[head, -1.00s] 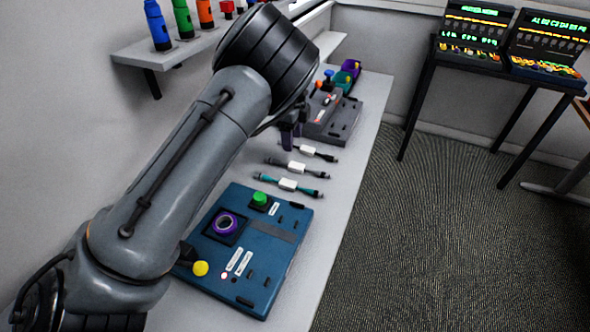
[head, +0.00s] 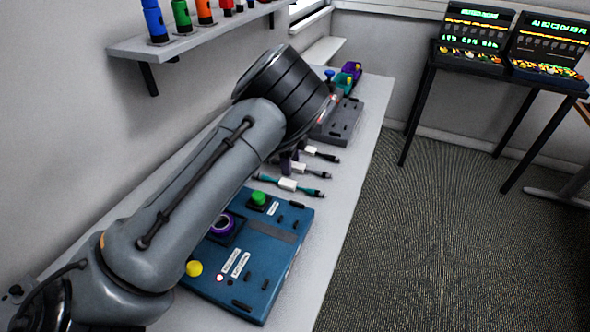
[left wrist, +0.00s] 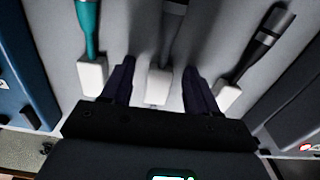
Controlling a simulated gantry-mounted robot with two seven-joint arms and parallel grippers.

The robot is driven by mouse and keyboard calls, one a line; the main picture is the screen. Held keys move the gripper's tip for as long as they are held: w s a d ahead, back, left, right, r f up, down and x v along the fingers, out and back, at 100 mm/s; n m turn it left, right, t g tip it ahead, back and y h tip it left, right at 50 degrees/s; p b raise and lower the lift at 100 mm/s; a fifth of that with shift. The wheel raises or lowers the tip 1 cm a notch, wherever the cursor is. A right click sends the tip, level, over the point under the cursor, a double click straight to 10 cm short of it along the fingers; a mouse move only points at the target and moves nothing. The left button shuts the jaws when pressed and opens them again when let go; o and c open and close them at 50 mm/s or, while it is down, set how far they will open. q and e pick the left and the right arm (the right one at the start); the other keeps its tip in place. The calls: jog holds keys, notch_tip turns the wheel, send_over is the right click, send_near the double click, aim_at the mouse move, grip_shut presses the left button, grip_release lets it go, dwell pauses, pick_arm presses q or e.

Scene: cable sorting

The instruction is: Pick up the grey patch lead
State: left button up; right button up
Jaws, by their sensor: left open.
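The grey patch lead (left wrist: 172,25) lies in the middle of three short leads in the left wrist view, with its white tag (left wrist: 158,86) between my fingers. It also shows on the bench in the head view (head: 317,172), its left part hidden by my gripper. My left gripper (left wrist: 158,88) is open, one finger on each side of the tag; I cannot tell whether they touch it or how high they are. In the head view the left gripper (head: 286,163) is partly hidden behind my arm. My right gripper is not in view.
A teal lead (left wrist: 88,25) and a black lead (left wrist: 262,40) lie close on either side. A blue panel (head: 262,235) is nearer on the bench, and a grey box (head: 342,122) is beyond. A wall shelf (head: 190,42) with coloured bottles is above.

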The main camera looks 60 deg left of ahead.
pick_arm(q)
grip_shut()
dwell(0.3)
jog(key=shift+r, duration=0.15)
